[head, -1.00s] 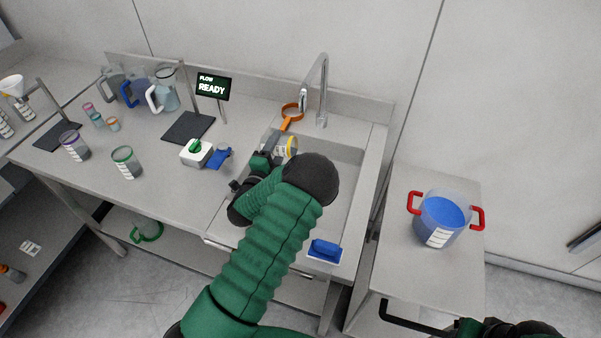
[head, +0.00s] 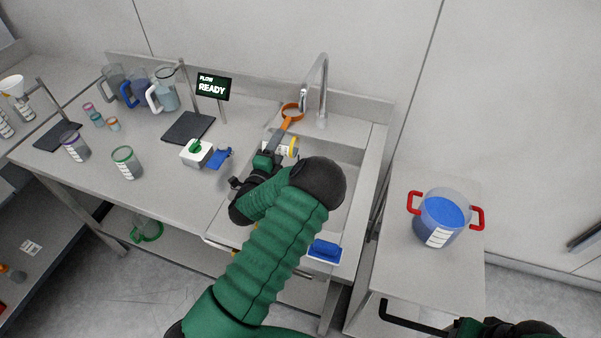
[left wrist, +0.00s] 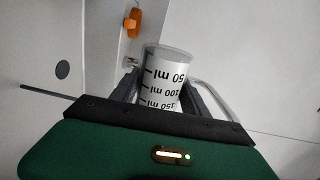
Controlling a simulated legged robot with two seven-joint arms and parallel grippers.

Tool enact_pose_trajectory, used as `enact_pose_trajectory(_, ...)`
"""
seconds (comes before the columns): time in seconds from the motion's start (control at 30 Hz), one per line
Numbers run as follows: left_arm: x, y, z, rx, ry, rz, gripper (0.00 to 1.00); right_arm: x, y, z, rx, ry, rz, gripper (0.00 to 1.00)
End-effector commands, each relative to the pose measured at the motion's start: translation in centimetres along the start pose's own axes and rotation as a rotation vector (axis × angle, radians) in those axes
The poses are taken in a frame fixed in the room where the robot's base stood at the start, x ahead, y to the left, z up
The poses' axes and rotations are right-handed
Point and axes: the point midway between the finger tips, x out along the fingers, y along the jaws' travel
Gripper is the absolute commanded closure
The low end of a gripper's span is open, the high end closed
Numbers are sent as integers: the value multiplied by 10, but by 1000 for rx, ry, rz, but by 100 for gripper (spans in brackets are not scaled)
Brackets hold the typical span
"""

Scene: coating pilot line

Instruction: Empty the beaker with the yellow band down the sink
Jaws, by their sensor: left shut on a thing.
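The beaker with the yellow band (head: 283,150) is over the sink basin (head: 342,155), tipped onto its side, with the band at its right end. In the left wrist view the clear beaker (left wrist: 165,78) shows a white label with black ml marks. My left gripper (head: 277,146) is shut on it, with a finger on either side in the left wrist view. My arm hides part of the basin. I cannot see any liquid leaving the beaker.
A blue sponge (head: 324,249) lies at the sink's front edge. A white device (head: 196,153), other beakers and jugs stand left. A red-handled pot (head: 440,220) stands on the right-hand cart.

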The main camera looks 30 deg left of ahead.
Motion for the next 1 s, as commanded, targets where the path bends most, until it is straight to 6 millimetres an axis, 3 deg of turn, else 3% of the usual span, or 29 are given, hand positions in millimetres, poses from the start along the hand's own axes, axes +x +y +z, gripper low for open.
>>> enact_pose_trajectory(1.0,0,-6,-6,157,1,0,90,0,0,0,0,0,0,64)
